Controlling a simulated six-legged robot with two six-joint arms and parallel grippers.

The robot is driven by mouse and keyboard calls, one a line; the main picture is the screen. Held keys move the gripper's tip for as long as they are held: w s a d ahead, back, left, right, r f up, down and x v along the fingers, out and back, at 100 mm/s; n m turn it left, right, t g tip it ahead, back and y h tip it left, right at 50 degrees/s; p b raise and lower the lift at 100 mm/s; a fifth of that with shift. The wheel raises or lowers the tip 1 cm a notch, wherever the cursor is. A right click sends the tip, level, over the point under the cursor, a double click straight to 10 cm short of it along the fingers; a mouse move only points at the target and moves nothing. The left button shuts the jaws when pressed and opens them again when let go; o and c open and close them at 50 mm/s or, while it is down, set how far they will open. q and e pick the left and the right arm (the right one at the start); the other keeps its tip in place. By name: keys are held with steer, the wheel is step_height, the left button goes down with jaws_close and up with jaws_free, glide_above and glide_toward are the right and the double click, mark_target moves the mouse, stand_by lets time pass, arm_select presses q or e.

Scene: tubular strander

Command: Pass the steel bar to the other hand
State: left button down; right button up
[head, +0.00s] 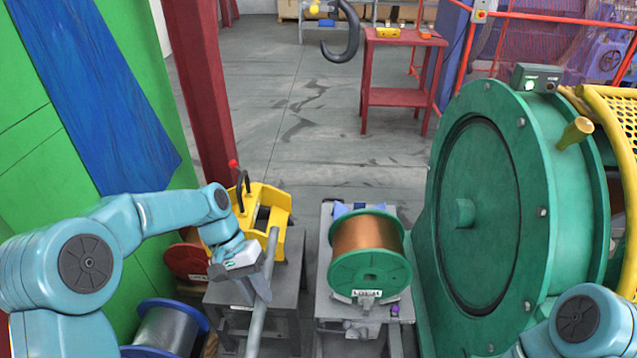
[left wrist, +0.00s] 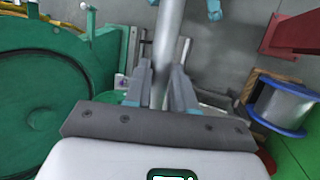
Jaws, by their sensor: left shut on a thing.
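The steel bar (head: 257,325) is a plain grey rod. My left gripper (head: 258,272) is shut on it, and the bar stands tilted, with a short end above the fingers and a longer part running down to the bottom of the head view. In the left wrist view, the bar (left wrist: 168,35) passes between the two grey fingers of the left gripper (left wrist: 160,85) and runs out at the top edge. Part of my right arm shows at the lower right of the head view, but I cannot make out its gripper.
A yellow fixture (head: 275,197) on a grey stand is just behind the bar. A copper wire spool (head: 367,235) sits on a stand to the right. A big green machine drum (head: 480,220) fills the right side. A blue-flanged spool (head: 170,330) is at lower left.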

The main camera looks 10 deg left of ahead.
arm_select(q)
steer(key=shift+d, duration=0.1)
